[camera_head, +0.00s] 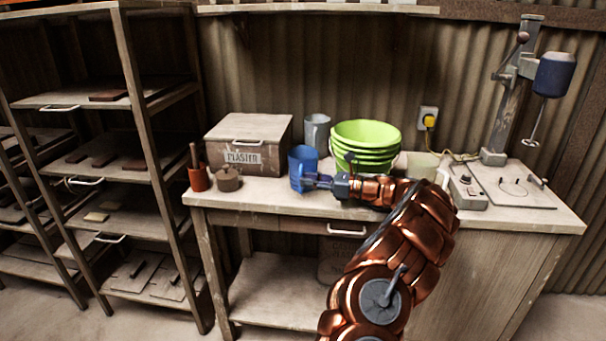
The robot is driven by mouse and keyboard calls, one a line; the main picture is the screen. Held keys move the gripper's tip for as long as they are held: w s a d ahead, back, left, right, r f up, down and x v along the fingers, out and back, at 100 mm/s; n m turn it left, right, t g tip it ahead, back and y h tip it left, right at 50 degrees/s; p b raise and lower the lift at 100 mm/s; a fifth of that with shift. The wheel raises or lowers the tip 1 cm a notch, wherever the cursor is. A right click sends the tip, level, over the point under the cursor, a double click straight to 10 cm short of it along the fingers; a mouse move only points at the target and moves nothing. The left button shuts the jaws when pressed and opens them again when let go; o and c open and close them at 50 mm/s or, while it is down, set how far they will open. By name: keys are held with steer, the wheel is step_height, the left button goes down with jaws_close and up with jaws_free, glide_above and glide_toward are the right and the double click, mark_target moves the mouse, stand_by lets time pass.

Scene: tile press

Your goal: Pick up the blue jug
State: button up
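The blue jug (303,163) stands upright on the workbench, left of the stacked green buckets and in front of a grey cup. Its handle shows on its near side, low at the left. My gripper (308,182) is at the jug's lower right front, reaching in from the right. Its fingertips overlap the jug in this view. The fingers are too small here to tell whether they are open or closed on the jug, or whether they touch it.
Green buckets (366,137) stand right behind my wrist. A grey cup (317,130) is behind the jug. A plaster box (262,130), a lidded pot (228,180) and a terracotta pot (198,179) stand left. A mixer stand (508,100) is at right. Bare bench (270,193) shows in front.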

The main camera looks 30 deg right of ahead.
steer(key=shift+x, duration=1.45)
jaws_close()
